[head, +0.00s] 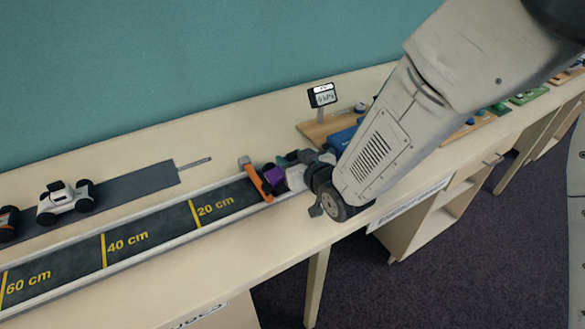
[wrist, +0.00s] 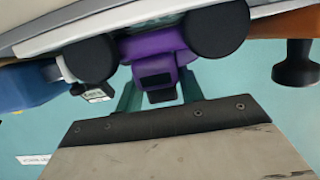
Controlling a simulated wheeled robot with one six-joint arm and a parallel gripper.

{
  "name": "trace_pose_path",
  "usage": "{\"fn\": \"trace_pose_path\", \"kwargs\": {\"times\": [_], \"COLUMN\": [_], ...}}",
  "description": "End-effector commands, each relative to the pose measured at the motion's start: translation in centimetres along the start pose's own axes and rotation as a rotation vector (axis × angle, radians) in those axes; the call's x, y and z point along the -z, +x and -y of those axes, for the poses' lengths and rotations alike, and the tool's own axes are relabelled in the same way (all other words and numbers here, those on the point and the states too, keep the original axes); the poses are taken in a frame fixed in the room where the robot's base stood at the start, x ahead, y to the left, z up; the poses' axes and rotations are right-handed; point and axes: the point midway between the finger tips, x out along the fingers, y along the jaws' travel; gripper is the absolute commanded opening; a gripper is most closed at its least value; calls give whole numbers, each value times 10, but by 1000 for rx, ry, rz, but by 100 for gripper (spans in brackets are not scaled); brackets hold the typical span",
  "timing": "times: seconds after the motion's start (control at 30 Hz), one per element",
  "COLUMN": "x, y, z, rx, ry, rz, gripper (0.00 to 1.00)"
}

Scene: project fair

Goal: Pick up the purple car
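The purple car (head: 274,178) sits on the dark track (head: 150,228) beside the orange gate (head: 256,180), partly hidden by my gripper in the head view. In the wrist view the purple car (wrist: 155,45) fills the upper middle, with black wheels on both sides and a black end piece facing me. My gripper (wrist: 160,92) points at it with two teal fingers apart. The fingertips reach the near end of the purple body, one on each side of the black piece. Their tips are partly hidden, and I cannot tell whether they touch the car.
A white car (head: 66,202) stands on a dark strip at the left. A small display (head: 322,96) stands behind my gripper, near a wooden board with a blue object (head: 342,138). The track is clear left of the gate. The table's front edge is close below my arm.

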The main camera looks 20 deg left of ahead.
Motion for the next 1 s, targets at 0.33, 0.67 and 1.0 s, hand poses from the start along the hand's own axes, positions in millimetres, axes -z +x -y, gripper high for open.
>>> {"fn": "trace_pose_path", "kwargs": {"times": [0.33,0.67,1.0], "x": [2,43,90], "y": [-1,-13,-28], "z": [0,0,0], "rx": [0,0,0], "ry": [0,-1,0], "rz": [-1,-6,-3], "gripper": [9,9,9]}}
